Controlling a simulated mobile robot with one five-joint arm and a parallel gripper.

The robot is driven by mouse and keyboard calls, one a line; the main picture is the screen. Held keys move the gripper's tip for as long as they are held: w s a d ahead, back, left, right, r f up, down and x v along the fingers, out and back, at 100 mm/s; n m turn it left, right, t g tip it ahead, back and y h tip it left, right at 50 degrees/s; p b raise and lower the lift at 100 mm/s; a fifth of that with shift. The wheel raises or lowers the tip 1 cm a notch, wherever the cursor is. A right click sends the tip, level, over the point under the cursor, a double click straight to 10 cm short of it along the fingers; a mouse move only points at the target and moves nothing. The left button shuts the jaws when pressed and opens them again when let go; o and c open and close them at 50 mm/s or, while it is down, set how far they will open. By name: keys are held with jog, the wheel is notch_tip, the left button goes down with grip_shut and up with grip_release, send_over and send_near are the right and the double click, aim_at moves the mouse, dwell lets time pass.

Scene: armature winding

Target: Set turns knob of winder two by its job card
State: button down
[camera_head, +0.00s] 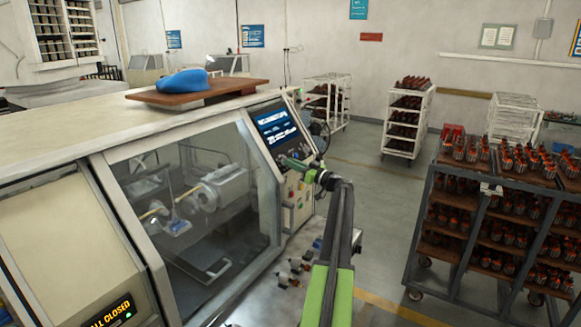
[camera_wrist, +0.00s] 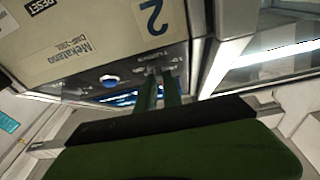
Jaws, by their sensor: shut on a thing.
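Winder two's control panel (camera_head: 285,135) is on the sloped end of the large machine, beside its window. In the wrist view the panel (camera_wrist: 95,45) appears upside down, with a large "2", a maker's label and "RESET". My gripper (camera_head: 293,163) reaches the panel's lower part. In the wrist view its two green fingers (camera_wrist: 160,74) are close together at the panel, beside small lettering that is hard to read. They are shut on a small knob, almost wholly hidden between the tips. A blue knob (camera_wrist: 109,81) sits apart from the fingers. I cannot make out a job card.
The lit screen (camera_head: 275,125) is just above my gripper. A brown board with a blue cap (camera_head: 183,81) lies on the machine top. A dark cart (camera_head: 455,215) of armatures stands at right. White racks (camera_head: 408,122) stand behind. Open floor lies between machine and cart.

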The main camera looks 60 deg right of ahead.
jog(key=shift+n+y, duration=0.7)
jog(key=c, duration=1.5)
grip_release()
jog(key=shift+w, duration=0.1)
jog(key=shift+f, duration=0.1)
jog(key=s+f+b, duration=0.1)
jog(key=s, duration=0.4)
jog(key=s+f+b, duration=0.1)
jog(key=s, duration=0.5)
jog(key=s+f+b, duration=0.1)
jog(key=s, duration=0.5)
